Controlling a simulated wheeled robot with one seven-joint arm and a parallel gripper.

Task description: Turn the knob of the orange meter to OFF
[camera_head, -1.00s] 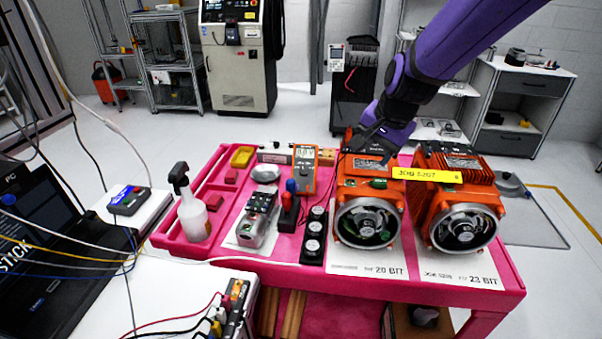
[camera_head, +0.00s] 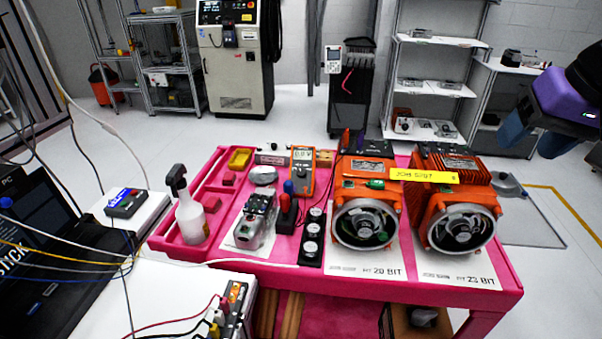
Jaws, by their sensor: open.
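The orange meter (camera_head: 303,171) stands on the pink cart, left of the orange motors, with a grey display lit at its top. Its knob is too small to tell which way it points. My gripper (camera_head: 533,137) is at the right edge, in the air beyond the cart's right side, far from the meter. Its blue fingers are apart with nothing between them.
Two orange motors (camera_head: 367,208) (camera_head: 454,205) fill the cart's right half. The air above the cart is clear.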

